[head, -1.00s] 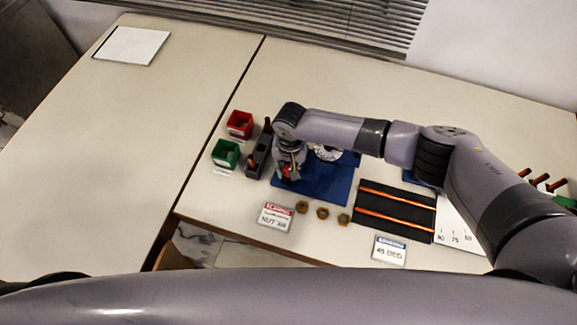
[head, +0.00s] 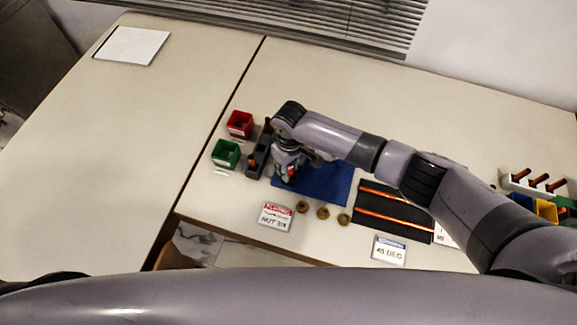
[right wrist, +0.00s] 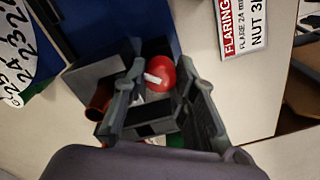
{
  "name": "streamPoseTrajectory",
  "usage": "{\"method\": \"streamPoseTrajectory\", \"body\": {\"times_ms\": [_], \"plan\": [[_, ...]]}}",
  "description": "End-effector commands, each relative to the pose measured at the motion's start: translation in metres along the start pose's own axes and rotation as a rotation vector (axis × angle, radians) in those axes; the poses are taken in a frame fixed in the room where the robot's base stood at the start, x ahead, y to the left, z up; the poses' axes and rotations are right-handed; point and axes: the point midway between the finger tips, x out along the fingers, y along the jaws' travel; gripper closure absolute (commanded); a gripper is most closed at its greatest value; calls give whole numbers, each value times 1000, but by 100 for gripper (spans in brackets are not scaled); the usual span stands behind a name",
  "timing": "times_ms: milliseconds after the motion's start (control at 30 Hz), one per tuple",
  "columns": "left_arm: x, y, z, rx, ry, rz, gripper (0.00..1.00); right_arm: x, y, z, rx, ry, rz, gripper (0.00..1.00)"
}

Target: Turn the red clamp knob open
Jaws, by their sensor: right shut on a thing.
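The red clamp knob (right wrist: 161,73) is a round red knob with a white mark on its face. In the right wrist view it sits between the fingertips of my right gripper (right wrist: 160,70), which is shut on it. The dark grey clamp block (right wrist: 100,70) is beside and below the knob, with a copper-coloured tube end (right wrist: 98,101) next to it. In the head view my right gripper (head: 288,173) is at the left edge of the blue mat (head: 325,185); a bit of red shows at its fingers. My left gripper is not in view.
A red bin (head: 240,124) and a green bin (head: 226,153) stand just left of the clamp. Brass nuts (head: 323,213) and a red-headed sign (head: 276,215) lie in front. A black mat with orange rods (head: 392,212) lies to the right. The left table is mostly clear.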

Motion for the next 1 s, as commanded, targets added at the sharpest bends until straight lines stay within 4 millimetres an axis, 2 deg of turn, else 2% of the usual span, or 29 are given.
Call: {"method": "streamPoseTrajectory", "body": {"times_ms": [600,1000], "plan": [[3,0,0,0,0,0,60,0,0,-1,-543,-11,0,100],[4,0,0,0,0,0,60,-1,0,-2,-715,-15,1,100]]}}
